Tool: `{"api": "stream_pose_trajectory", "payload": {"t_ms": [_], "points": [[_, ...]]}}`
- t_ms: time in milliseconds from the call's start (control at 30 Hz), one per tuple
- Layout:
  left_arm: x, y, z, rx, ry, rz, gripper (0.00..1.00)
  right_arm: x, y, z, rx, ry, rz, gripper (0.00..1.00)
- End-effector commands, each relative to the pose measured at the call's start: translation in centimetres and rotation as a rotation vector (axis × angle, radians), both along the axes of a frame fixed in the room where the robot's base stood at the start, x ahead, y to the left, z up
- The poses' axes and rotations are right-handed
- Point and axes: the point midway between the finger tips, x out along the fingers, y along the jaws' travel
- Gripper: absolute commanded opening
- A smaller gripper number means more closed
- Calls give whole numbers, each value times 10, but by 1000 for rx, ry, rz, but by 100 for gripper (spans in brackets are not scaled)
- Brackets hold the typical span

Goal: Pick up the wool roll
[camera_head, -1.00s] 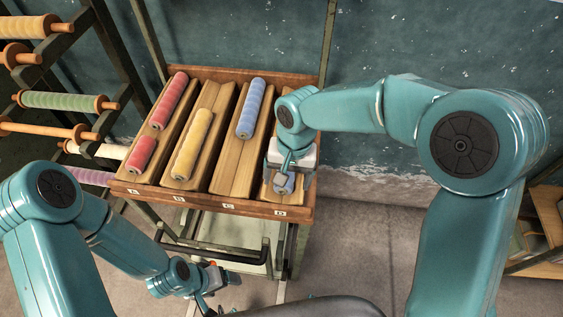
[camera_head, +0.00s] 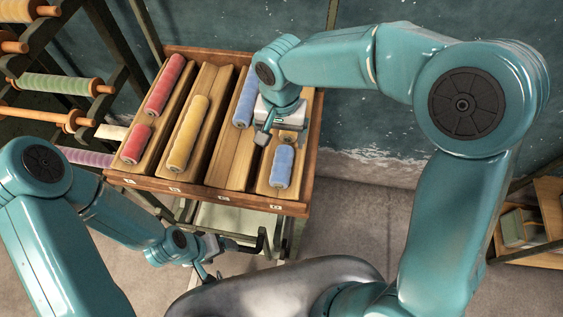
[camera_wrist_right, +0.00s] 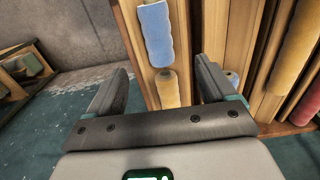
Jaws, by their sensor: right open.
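Several wool rolls lie in a slanted wooden rack with lanes. A blue wool roll (camera_head: 282,166) lies at the front of the rightmost lane; it also shows in the right wrist view (camera_wrist_right: 156,36). Behind it in that lane is a tan-yellow roll (camera_wrist_right: 167,90), mostly hidden by my gripper in the head view. My right gripper (camera_head: 277,137) is open above this lane; in the wrist view its fingers (camera_wrist_right: 165,88) stand on either side of the tan-yellow roll, apart from it. My left gripper (camera_head: 212,265) hangs low before the rack, its jaws unclear.
The rack (camera_head: 225,197) also holds another blue roll (camera_head: 246,98), a yellow roll (camera_head: 188,135) and red rolls (camera_head: 164,86) in other lanes. A spool stand (camera_head: 100,60) is at the left. A wall rises behind, and a wooden shelf (camera_head: 540,230) is at the right.

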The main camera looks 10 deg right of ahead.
Motion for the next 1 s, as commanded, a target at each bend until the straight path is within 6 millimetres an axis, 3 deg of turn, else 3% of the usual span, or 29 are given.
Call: {"api": "stream_pose_trajectory", "payload": {"t_ms": [33, 200, 467, 767, 1000], "points": [[0, 0, -5, 0, 0, 0, 79, -1, -1, -16, -2, 5, 0, 84], [0, 0, -24, 0, 1, 0, 79, -1, 0, -53, 0, 1, 2, 84], [0, 0, -32, 0, 0, 0, 79, 1, -1, -67, 0, 0, 3, 84], [0, 0, -59, 0, 0, 0, 79, -1, -2, -113, 1, 2, 2, 84], [0, 0, -57, 0, 0, 0, 79, 0, -2, -113, 1, 0, 3, 84]]}}
